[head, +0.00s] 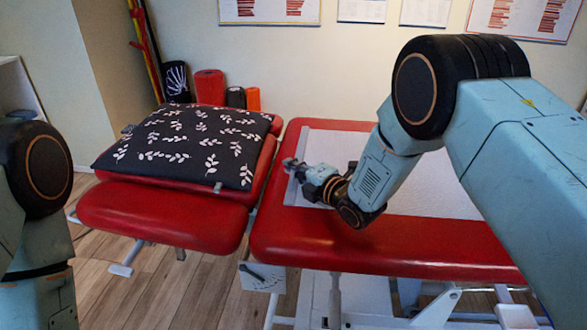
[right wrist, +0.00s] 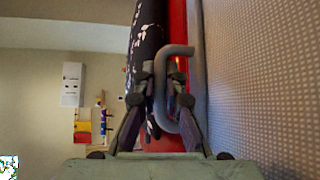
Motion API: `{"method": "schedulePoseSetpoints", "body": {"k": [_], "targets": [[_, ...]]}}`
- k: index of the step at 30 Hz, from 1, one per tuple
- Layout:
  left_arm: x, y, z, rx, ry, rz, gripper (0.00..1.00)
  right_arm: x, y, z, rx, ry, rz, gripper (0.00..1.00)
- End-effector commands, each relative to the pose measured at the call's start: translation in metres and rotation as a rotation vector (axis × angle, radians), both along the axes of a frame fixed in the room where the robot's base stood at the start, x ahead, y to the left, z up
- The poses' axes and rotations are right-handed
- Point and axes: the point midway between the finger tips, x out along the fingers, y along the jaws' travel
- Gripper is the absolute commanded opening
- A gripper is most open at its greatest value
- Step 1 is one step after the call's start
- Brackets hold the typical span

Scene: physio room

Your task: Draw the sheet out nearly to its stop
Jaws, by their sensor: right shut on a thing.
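The white sheet (head: 430,185) lies flat along the red treatment table. Its left end has a grey edge bar (head: 292,191) near the table's left end. In the right wrist view the sheet (right wrist: 265,75) shows as a dotted pale surface on the right. My right gripper (head: 297,168) is at the sheet's left end, shut on the grey handle (right wrist: 190,95), a bent bar that shows between its fingers in the right wrist view. My right arm hides part of the sheet. My left gripper is out of view; only part of its arm shows at the left edge.
The red table (head: 340,246) has a separate left section (head: 165,216) beyond a narrow gap. A black leaf-pattern cushion (head: 185,145) lies there. Red and dark rolls (head: 209,87) stand behind it. A small lever plate (head: 262,277) is below the table's front left corner.

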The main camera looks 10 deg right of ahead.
Motion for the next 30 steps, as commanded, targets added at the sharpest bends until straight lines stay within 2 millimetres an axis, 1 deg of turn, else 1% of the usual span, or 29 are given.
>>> {"method": "schedulePoseSetpoints", "body": {"k": [19,20,23,24,30], "targets": [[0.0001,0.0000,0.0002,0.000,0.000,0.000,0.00,-0.0004,-0.0030,0.0018,0.000,-0.004,0.001,0.00],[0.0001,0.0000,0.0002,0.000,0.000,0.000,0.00,-0.0003,-0.0030,0.0018,0.000,-0.004,0.001,0.11],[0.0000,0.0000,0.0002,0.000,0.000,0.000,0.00,-0.0002,-0.0025,0.0016,0.001,-0.003,0.001,0.19],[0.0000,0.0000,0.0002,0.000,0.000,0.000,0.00,-0.0002,-0.0023,0.0014,0.001,-0.003,0.001,0.21],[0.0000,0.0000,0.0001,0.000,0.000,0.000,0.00,-0.0001,-0.0013,0.0006,0.000,-0.001,0.000,0.21]]}}
